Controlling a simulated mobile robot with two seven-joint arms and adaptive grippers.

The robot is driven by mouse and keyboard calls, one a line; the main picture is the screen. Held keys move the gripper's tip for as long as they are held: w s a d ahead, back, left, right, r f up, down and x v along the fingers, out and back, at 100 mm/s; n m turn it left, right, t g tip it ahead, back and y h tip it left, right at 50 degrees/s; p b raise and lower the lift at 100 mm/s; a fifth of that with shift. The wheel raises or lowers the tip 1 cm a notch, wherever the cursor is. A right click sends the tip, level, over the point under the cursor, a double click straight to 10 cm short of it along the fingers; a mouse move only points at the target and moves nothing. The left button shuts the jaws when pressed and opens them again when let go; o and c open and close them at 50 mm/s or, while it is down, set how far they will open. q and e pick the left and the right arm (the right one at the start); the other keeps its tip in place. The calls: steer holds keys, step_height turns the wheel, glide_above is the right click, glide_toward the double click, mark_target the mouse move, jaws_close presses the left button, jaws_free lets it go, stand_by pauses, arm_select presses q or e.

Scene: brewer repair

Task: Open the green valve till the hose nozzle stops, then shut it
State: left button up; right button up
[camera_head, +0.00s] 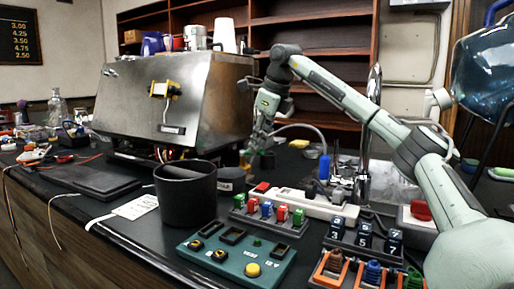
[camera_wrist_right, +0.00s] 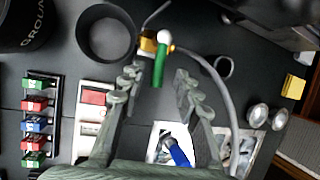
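The green valve handle (camera_wrist_right: 159,66) stands out from a brass fitting (camera_wrist_right: 147,42) with a white knob beside it in the right wrist view. In the head view a small patch of green (camera_head: 246,152) shows by my right gripper (camera_head: 256,142). My right gripper also shows in the wrist view (camera_wrist_right: 158,74), its fingers apart on either side of the green handle. I cannot tell whether either finger touches it. A grey hose (camera_wrist_right: 215,80) curves from the fitting toward a cluttered tray; it also shows in the head view (camera_head: 303,127). I cannot make out the nozzle clearly. My left gripper is out of view.
A steel brewer (camera_head: 205,95) stands behind, left of my right gripper. A black bin (camera_head: 186,205), a green button panel (camera_head: 237,258) and a block rack (camera_head: 270,221) stand in front. A white power strip (camera_head: 312,203) and a blue-handled tool (camera_head: 324,167) lie nearby.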

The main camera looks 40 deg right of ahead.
steer(key=shift+w+f, duration=0.15)
steer(key=shift+f, duration=0.3)
steer(key=shift+w+f, duration=0.1)
steer(key=shift+f, duration=0.25)
jaws_close()
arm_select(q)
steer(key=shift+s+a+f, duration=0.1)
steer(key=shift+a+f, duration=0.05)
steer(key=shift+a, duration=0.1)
